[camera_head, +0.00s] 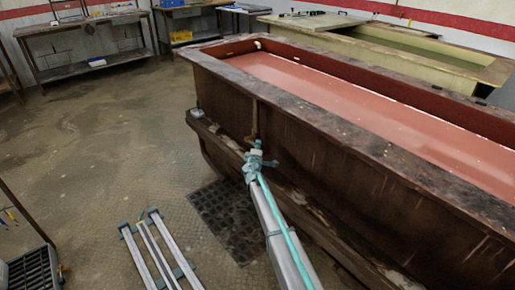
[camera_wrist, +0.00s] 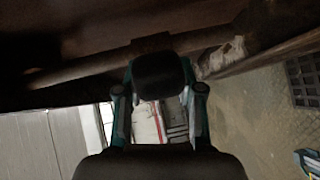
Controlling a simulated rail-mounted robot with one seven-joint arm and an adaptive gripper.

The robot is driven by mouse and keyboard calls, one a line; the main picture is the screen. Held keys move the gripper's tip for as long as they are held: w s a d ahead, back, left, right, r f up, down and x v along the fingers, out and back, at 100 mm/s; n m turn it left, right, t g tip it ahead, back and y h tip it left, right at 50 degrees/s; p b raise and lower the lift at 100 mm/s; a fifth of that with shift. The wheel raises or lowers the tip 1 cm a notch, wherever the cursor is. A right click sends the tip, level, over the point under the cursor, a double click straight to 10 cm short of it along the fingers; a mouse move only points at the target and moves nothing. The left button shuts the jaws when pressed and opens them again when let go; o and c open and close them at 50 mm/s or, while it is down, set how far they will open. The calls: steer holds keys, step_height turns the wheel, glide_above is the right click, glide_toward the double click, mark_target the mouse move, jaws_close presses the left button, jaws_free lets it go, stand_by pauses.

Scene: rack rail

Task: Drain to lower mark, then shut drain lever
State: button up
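A long rusty tank (camera_head: 330,145) runs diagonally across the right half of the head view and holds flat reddish liquid (camera_head: 370,105). I cannot make out a lower mark on its inner wall. My gripper (camera_head: 257,158) is at the tank's near outer side, by a thin upright rusty piece (camera_head: 255,120). In the wrist view my gripper (camera_wrist: 160,72) shows as a dark pad between teal links, close under a brown bar (camera_wrist: 100,64) with a small block (camera_wrist: 151,42). I cannot tell whether this is the drain lever, or whether the fingers grip it.
A dark floor grate (camera_head: 228,215) lies beside the tank, below my gripper. A metal frame (camera_head: 157,255) lies on the floor at the front. A second, pale tank (camera_head: 400,50) and workbenches (camera_head: 90,45) stand at the back. The floor at left is mostly clear.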

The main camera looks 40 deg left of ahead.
jaws_close()
stand_by(0.3)
steer(key=shift+w+r+p, duration=0.1)
steer(key=shift+r+p, duration=0.1)
steer(key=shift+p, duration=0.35)
